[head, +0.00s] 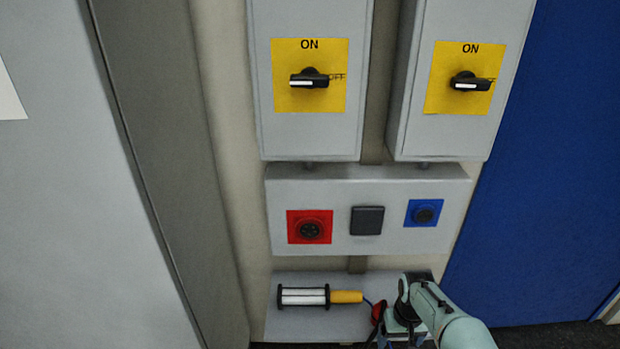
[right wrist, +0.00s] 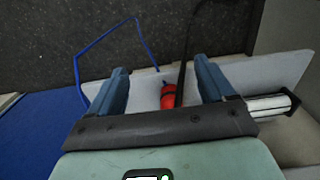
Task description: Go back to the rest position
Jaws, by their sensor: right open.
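My right gripper (head: 396,337) is low in the head view, at the right end of the lower grey panel, partly hidden by my own arm. In the right wrist view its two blue fingers (right wrist: 160,66) stand apart. A red plug or connector (right wrist: 168,97) shows between and beyond them; I see no contact with either finger. The red piece also shows in the head view (head: 377,313), left of my gripper. A work lamp (head: 303,296) with a yellow handle lies left of it; its end shows in the right wrist view (right wrist: 265,105). My left gripper is not in view.
Two grey switch boxes (head: 310,120) (head: 452,130) with black knobs on yellow plates hang above a grey socket box (head: 385,190) with red and blue sockets. A blue panel (head: 540,170) stands at right. A blue cable (right wrist: 100,40) loops over the dark floor.

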